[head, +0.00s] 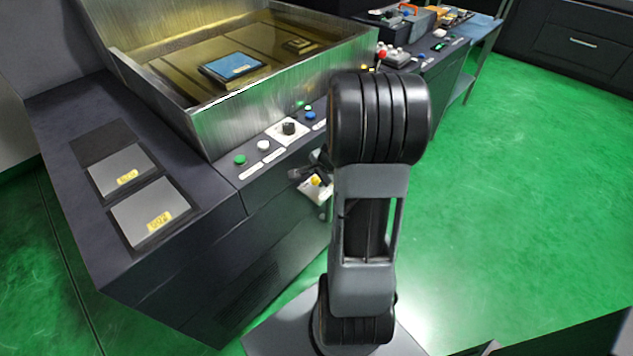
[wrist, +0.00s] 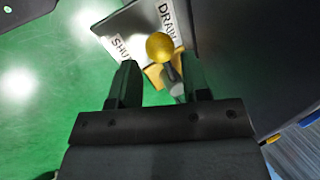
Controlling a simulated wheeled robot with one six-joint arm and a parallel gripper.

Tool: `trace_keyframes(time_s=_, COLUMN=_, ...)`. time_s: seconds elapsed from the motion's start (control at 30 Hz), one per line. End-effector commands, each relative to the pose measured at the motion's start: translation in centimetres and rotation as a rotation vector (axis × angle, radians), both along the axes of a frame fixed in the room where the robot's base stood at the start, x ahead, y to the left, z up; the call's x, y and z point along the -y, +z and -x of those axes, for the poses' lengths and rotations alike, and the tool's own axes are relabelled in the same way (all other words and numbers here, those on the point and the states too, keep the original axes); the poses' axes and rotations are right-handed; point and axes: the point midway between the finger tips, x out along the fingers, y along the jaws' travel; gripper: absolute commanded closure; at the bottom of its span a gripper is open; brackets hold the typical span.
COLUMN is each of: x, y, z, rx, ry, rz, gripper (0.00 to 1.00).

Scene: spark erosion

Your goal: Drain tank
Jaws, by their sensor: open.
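The metal tank (head: 160,100) stands on the machine and holds yellowish liquid, with a blue-topped block (head: 232,66) in it. Below its front edge, on the cabinet front, is a drain valve with a yellow knob (head: 315,181), partly hidden by my arm. In the wrist view the yellow ball knob (wrist: 160,46) sits on a lever in front of a white plate (wrist: 138,28) lettered "DRAIN" and "SHUT". My gripper (wrist: 160,80) is open, its two fingers apart, with the knob just beyond and between the fingertips. It also shows in the head view (head: 308,172), small and dark beside the valve.
A front panel carries a green button (head: 240,160), a white button, a black rotary knob (head: 289,128) and a blue button. Two grey plates with yellow labels (head: 150,211) lie on the left worktop. A bench with tools stands at the back. Green floor (head: 500,200) is free to the right.

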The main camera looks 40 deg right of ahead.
Motion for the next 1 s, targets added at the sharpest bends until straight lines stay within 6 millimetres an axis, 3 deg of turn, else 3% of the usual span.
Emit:
trace_keyframes(time_s=0.1, x=-0.1, y=-1.7, z=-0.7, rx=-0.002, ry=0.001, rz=0.000, gripper=0.57)
trace_keyframes(time_s=0.3, x=-0.1, y=-3.0, z=-1.3, rx=0.000, ry=0.001, rz=0.000, gripper=0.57)
trace_keyframes(time_s=0.7, x=-0.1, y=-3.3, z=-1.5, rx=0.000, ry=0.002, rz=0.001, gripper=0.57)
trace_keyframes(time_s=1.0, x=-0.1, y=-3.3, z=-1.5, rx=0.000, ry=0.002, rz=0.001, gripper=0.86)
